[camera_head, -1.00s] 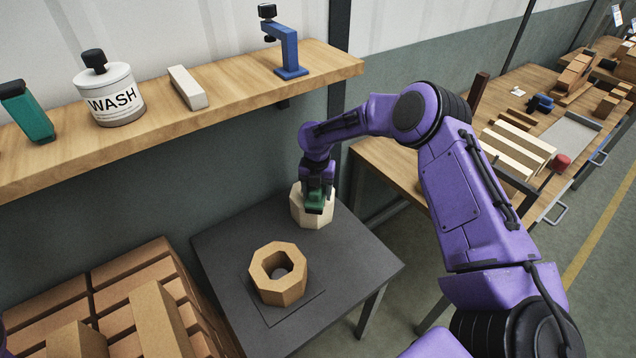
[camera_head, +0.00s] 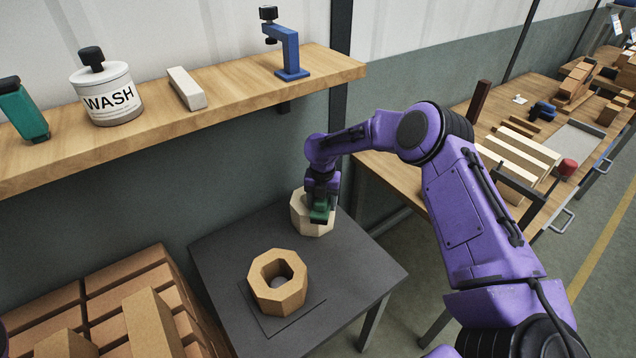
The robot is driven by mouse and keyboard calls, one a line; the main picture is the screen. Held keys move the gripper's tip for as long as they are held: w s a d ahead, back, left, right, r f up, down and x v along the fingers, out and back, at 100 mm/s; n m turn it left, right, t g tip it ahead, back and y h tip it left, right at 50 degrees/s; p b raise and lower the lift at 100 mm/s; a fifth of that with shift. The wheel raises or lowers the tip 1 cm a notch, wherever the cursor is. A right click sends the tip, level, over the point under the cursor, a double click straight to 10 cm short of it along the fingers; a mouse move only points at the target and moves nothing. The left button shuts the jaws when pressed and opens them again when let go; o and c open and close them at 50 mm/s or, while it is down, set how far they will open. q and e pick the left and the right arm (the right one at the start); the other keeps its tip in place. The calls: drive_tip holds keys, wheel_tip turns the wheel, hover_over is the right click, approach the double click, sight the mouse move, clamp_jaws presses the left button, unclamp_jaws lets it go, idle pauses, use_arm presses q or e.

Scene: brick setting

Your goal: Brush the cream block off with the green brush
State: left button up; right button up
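The cream block (camera_head: 313,222), an eight-sided ring-like piece, stands at the back of the dark grey table (camera_head: 228,258). My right gripper (camera_head: 320,204) points down over it, its fingers around a green brush (camera_head: 321,214). The brush is at the cream block's top; whether it touches cannot be told. The gripper and brush hide part of the block's top. My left gripper is not in view.
A tan eight-sided ring (camera_head: 277,295) sits on a thin dark mat on the same table. The shelf (camera_head: 220,92) above holds a green bottle, a WASH jar (camera_head: 107,96), a pale bar and a blue stand (camera_head: 288,52). Stacked bricks (camera_head: 130,285) stand at the lower left.

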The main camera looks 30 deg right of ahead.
drive_tip(key=shift+s+a, duration=0.1)
drive_tip(key=shift+a, duration=0.75)
wheel_tip(320, 180, up, 3)
drive_tip(key=shift+d+f+p, duration=0.1)
drive_tip(key=shift+f+p, duration=0.1)
drive_tip(key=shift+p, duration=0.75)
wheel_tip(320, 180, up, 6)
drive_tip(key=p, duration=0.4)
drive_tip(key=shift+f, duration=0.2)
drive_tip(key=shift+f, duration=0.1)
